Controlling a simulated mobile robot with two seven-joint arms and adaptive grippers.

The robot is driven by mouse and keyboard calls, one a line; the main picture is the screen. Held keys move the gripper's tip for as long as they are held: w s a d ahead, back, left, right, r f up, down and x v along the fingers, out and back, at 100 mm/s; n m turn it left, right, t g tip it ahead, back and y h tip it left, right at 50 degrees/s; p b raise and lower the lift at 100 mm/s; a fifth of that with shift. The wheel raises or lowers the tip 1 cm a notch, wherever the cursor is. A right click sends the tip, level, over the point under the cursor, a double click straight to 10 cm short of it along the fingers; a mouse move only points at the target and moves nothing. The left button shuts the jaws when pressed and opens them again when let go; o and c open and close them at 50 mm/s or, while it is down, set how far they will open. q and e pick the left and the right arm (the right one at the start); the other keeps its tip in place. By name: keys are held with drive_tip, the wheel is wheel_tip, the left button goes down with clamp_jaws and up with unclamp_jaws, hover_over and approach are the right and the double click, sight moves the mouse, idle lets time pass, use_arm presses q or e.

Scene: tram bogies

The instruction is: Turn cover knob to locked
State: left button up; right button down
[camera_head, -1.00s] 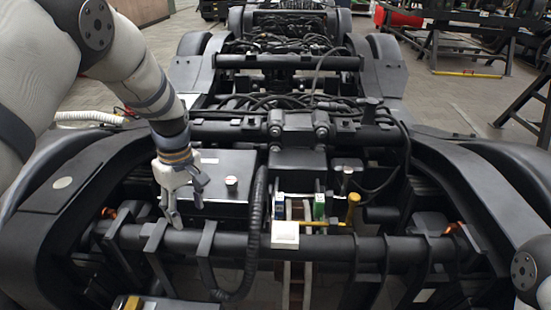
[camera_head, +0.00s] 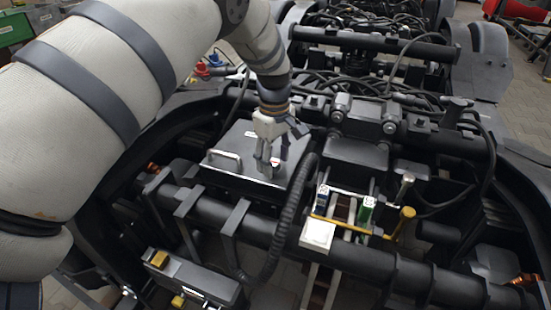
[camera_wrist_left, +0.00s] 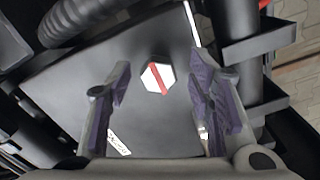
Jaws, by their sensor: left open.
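The cover knob is a white, roughly hexagonal knob (camera_wrist_left: 157,78) with a red diagonal stripe, seen from above in the left wrist view. It sits on a flat dark cover (camera_wrist_left: 75,65). In the head view, the cover (camera_head: 235,177) is a black box lid with a metal handle, and the knob (camera_head: 275,162) is partly hidden by my fingers. My left gripper (camera_head: 268,163) points down over it. In the left wrist view, the left gripper's fingers (camera_wrist_left: 160,72) are open, one on each side of the knob, with gaps on both sides. My right gripper is out of view.
A thick black corrugated hose (camera_head: 290,215) runs just right of the cover. A yellow-handled bar (camera_head: 402,222), a white block (camera_head: 317,235) and a green block (camera_head: 366,210) stand further right. A box with yellow parts (camera_head: 190,280) lies in front. Thick frame tubes surround the cover.

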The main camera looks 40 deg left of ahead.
use_arm(q)
drive_tip(key=shift+c, duration=0.6)
clamp_jaws()
drive_tip(key=shift+m, duration=0.3)
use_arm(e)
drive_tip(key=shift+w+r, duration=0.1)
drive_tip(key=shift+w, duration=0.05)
use_arm(q)
drive_tip(key=m+p, duration=0.1)
drive_tip(key=m, duration=0.1)
drive_tip(key=shift+m, duration=0.4)
drive_tip(key=m, duration=0.5)
drive_tip(key=shift+s+m+p, duration=0.1)
drive_tip(key=shift+m+p, duration=0.2)
drive_tip(key=m, duration=0.4)
drive_tip(key=shift+a, duration=0.1)
drive_tip(key=shift+a+f+m, duration=0.1)
drive_tip(key=shift+m, duration=2.3)
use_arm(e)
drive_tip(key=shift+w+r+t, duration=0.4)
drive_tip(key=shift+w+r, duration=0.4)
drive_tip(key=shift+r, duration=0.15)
